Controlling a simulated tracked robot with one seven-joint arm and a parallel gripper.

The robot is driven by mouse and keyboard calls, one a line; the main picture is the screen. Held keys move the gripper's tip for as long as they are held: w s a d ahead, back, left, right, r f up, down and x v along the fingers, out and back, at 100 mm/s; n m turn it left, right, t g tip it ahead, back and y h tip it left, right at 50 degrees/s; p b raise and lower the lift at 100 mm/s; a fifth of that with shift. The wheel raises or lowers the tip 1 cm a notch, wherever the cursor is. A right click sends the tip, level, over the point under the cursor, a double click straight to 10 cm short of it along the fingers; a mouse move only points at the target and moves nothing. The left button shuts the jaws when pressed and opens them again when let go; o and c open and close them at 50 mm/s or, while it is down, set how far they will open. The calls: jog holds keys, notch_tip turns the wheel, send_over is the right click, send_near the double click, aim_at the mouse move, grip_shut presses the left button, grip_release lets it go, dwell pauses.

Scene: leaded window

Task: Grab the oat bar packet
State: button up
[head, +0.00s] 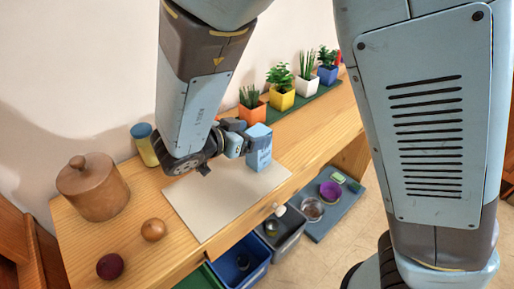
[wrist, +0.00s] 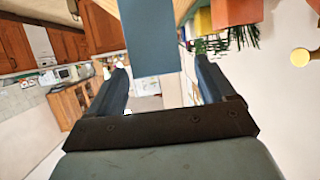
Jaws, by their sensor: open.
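A light blue packet (head: 260,147) with faint lettering stands upright on the bench at the far end of the pale mat; it seems to be the oat bar packet, though I cannot read the print. My gripper (head: 238,139) is just left of it, low over the mat and pointing towards it. In the wrist view the packet's plain blue face (wrist: 151,38) fills the top middle, ahead of the gap between the fingers. My gripper (wrist: 162,78) is open, with one dark finger on each side and nothing held. The head view does not clearly show any contact.
A round wooden lidded pot (head: 92,190), a blue and yellow cylinder (head: 145,146), an onion (head: 153,230) and a dark red ball (head: 110,267) stand to the left. Several potted plants line the back right, the nearest in an orange pot (head: 252,113). Bins (head: 240,262) stand below the bench's front edge.

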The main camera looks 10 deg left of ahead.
aim_at(263, 132)
jog(key=shift+x, duration=2.7)
jog(key=shift+f, duration=0.15)
jog(key=shift+c, duration=0.4)
jog(key=c, duration=1)
jog(key=shift+o, duration=0.2)
